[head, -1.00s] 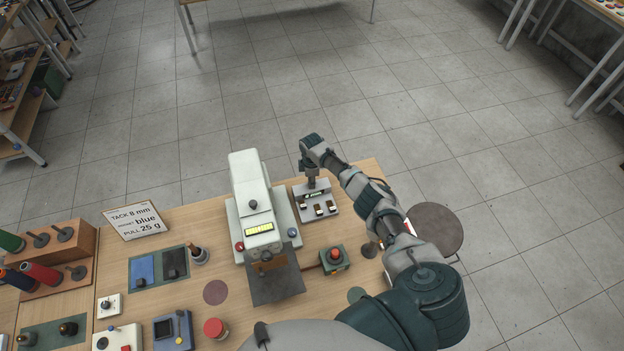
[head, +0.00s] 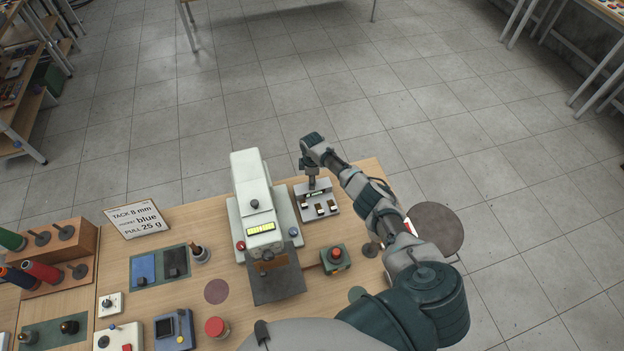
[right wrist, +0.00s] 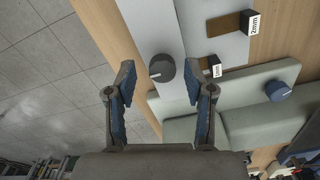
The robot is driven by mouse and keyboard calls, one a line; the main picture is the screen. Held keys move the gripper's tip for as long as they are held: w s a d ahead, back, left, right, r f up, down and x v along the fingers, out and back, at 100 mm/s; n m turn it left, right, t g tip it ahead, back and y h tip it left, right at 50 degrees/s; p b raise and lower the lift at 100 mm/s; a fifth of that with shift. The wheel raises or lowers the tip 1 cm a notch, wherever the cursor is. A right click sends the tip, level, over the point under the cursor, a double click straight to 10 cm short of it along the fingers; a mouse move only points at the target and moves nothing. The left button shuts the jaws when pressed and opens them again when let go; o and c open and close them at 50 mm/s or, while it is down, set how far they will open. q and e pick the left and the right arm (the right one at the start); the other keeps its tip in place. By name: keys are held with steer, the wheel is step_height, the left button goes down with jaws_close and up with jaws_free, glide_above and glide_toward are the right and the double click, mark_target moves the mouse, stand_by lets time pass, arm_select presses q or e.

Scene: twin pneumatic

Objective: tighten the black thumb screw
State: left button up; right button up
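The black thumb screw (right wrist: 161,68) is a round dark knob with a white line, on a light grey plate (right wrist: 204,45) in the right wrist view. My right gripper (right wrist: 160,82) is open, with its two blue-padded fingers on either side of the knob in that view. I cannot tell how far above it the fingertips are; no contact shows. In the head view my right gripper (head: 311,182) points down at the back of the small grey gauge block (head: 326,197), and the arm hides the screw there. My left gripper is out of view.
The white machine (head: 252,180) with a lit yellow display stands just left of the gauge block. Its blue knob (right wrist: 278,91) shows in the wrist view. Tabs marked 1mm and 2mm (right wrist: 250,22) lie beside the screw.

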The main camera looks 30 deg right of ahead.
steer(key=shift+r, duration=0.3)
step_height(320, 180, up, 11)
steer(key=shift+r, duration=0.15)
stand_by(0.6)
